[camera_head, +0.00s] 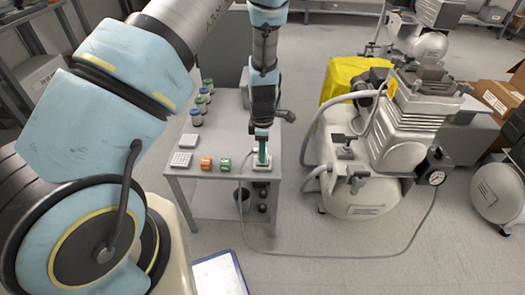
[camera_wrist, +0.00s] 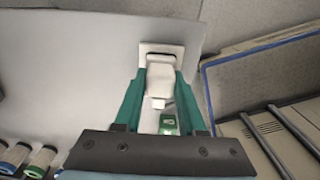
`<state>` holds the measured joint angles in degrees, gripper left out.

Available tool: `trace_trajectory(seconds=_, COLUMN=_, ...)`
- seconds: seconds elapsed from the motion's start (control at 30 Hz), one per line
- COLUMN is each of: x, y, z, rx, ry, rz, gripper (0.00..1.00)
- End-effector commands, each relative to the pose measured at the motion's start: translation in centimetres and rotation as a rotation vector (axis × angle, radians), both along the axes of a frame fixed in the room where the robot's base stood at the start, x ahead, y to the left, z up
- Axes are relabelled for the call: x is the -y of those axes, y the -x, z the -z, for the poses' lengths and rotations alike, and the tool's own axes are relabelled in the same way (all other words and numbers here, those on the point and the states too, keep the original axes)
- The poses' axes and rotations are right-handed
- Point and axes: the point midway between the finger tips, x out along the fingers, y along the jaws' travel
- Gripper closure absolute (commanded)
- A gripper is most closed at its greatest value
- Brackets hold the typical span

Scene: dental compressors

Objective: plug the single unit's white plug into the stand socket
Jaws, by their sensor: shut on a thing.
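My gripper (camera_head: 262,154) points down over the front right corner of the grey stand. Its green fingers (camera_wrist: 160,104) are shut on the white plug (camera_wrist: 159,80) in the wrist view. The pale stand socket (camera_wrist: 174,47) lies right at the plug's far end, with a dark slot edge showing. The plug is at the socket, but I cannot tell how deep it sits. In the head view the socket (camera_head: 262,168) shows below the fingers. A grey cable (camera_head: 330,255) runs from there down across the floor to the single compressor unit (camera_head: 372,190) on the right.
On the stand top (camera_head: 228,140) are an orange block (camera_head: 206,164), a green block (camera_head: 224,164), white pads (camera_head: 181,159) and several capped jars (camera_head: 196,117). A blue-edged board (camera_head: 219,275) lies in front.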

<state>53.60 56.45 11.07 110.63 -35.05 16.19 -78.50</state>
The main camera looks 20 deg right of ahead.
Motion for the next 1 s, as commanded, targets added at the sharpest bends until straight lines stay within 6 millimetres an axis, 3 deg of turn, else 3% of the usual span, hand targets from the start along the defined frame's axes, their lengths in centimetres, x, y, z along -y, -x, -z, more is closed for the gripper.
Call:
trace_trajectory(seconds=0.4, x=0.00, y=0.00, z=0.44, rx=0.000, ry=0.000, rz=0.000, gripper=1.00)
trace_trajectory(seconds=0.43, x=0.00, y=-0.01, z=0.44, rx=0.000, ry=0.000, rz=0.000, gripper=0.59)
trace_trajectory(seconds=0.73, x=-0.01, y=0.02, z=0.42, rx=0.000, ry=0.000, rz=0.000, gripper=0.26)
trace_trajectory(seconds=0.9, x=-0.01, y=0.02, z=0.42, rx=-0.001, ry=0.000, rz=0.000, gripper=0.26)
trace_trajectory(seconds=1.0, x=-0.01, y=0.03, z=0.43, rx=-0.001, ry=0.000, rz=0.000, gripper=0.15)
